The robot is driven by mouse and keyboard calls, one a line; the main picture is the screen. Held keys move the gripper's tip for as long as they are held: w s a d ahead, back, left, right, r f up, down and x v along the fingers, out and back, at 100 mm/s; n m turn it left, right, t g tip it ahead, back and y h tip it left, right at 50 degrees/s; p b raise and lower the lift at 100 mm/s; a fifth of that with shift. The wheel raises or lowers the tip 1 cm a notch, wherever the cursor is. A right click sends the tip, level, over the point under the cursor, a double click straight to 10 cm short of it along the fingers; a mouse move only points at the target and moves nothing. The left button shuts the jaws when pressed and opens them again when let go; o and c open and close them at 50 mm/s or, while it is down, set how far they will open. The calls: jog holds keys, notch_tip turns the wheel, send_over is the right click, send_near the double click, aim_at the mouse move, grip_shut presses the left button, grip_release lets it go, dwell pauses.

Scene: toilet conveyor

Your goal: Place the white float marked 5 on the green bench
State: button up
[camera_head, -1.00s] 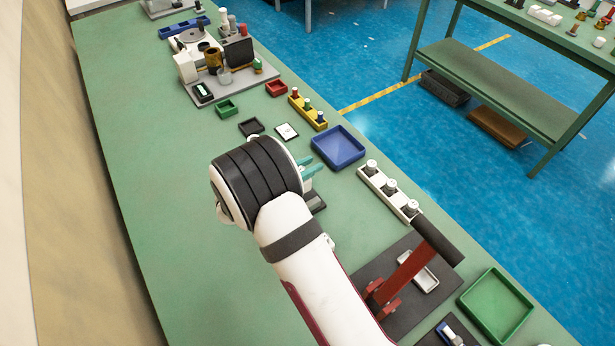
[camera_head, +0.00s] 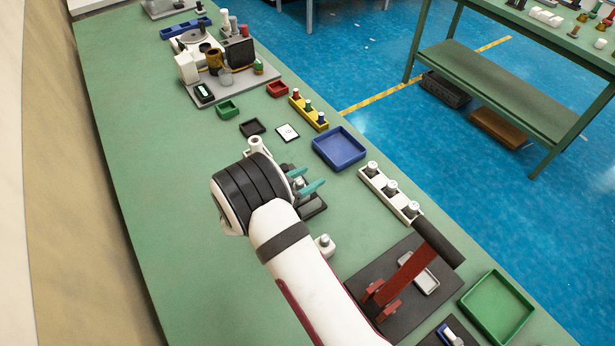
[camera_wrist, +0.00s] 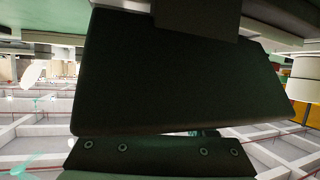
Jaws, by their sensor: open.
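A dark item (camera_head: 313,207) on the bench is partly hidden below the fingers. In the wrist view, a large dark green surface fills the middle and hides most of what lies beyond.
Near my arm are a white fitting (camera_head: 256,145) and a small white block (camera_head: 324,243). A blue tray (camera_head: 339,148), a yellow rack (camera_head: 308,113), a red-lever press (camera_head: 400,275) and a green tray (camera_head: 496,306) line the right side. The bench's left part is clear.

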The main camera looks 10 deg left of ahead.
jog(key=shift+r, duration=0.15)
jog(key=v, duration=1.2)
jog(key=w+r+y, duration=0.6)
jog(key=w+r, duration=0.1)
jog(key=s+d+r+n+g+y, duration=0.1)
jog(key=s+d+r+g+y, duration=0.35)
jog(key=r, duration=0.25)
jog(key=s+d+g, duration=0.2)
jog(key=s+d, duration=0.3)
jog(key=s, duration=0.3)
jog(key=s+d+g+h, duration=0.1)
jog(key=s+d+g, duration=0.2)
jog(key=s+d, duration=0.3)
jog(key=s+d+f+g+h, duration=0.1)
jog(key=s+d, duration=0.5)
jog(key=s, duration=0.6)
jog(key=shift+s+d+m+g, duration=0.2)
jog(key=shift+m+g, duration=0.1)
jog(key=shift+g, duration=0.35)
